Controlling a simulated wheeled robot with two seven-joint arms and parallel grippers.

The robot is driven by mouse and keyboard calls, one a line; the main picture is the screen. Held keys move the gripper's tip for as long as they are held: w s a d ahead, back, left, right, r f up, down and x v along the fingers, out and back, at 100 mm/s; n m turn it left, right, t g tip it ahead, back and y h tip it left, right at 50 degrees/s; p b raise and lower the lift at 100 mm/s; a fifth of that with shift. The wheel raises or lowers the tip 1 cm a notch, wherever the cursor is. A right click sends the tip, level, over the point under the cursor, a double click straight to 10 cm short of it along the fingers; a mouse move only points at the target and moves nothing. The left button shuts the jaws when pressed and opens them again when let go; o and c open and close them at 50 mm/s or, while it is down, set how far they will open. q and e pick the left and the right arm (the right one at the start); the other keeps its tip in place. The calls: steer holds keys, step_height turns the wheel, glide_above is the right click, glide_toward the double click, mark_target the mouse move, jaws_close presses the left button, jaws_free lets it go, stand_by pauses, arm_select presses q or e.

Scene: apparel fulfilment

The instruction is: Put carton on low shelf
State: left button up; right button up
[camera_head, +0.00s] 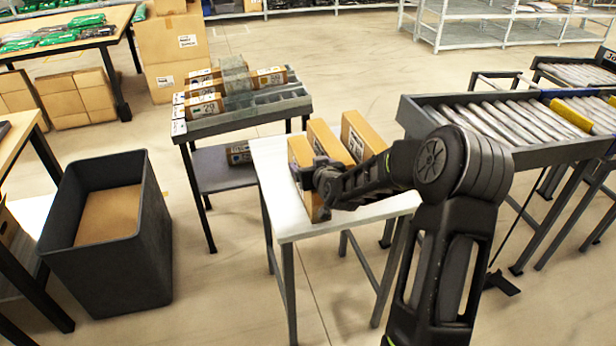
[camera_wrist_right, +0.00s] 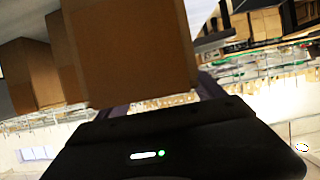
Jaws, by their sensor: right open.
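Several long brown cartons stand on a small white table in the head view; the left one (camera_head: 301,152) is closest to my right gripper. My right gripper (camera_head: 308,176) is at this carton's near part, and the arm hides some of it. In the right wrist view a carton (camera_wrist_right: 130,50) fills the upper middle in front of my open right gripper (camera_wrist_right: 150,105). Whether the fingers touch it cannot be told. The low shelf (camera_head: 218,168) is the dark lower board under the grey rack, left of the white table, with a carton (camera_head: 238,153) lying on it. My left gripper is not visible.
The white table (camera_head: 345,215) stands right of the rack (camera_head: 250,112), whose top holds several cartons. A black bin (camera_head: 150,240) is at the left. A roller conveyor (camera_head: 500,120) is at the right. Open floor lies between bin and table.

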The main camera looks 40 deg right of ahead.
steer(key=shift+c, duration=0.6)
jaws_close()
stand_by(0.4)
steer(key=shift+r, duration=0.1)
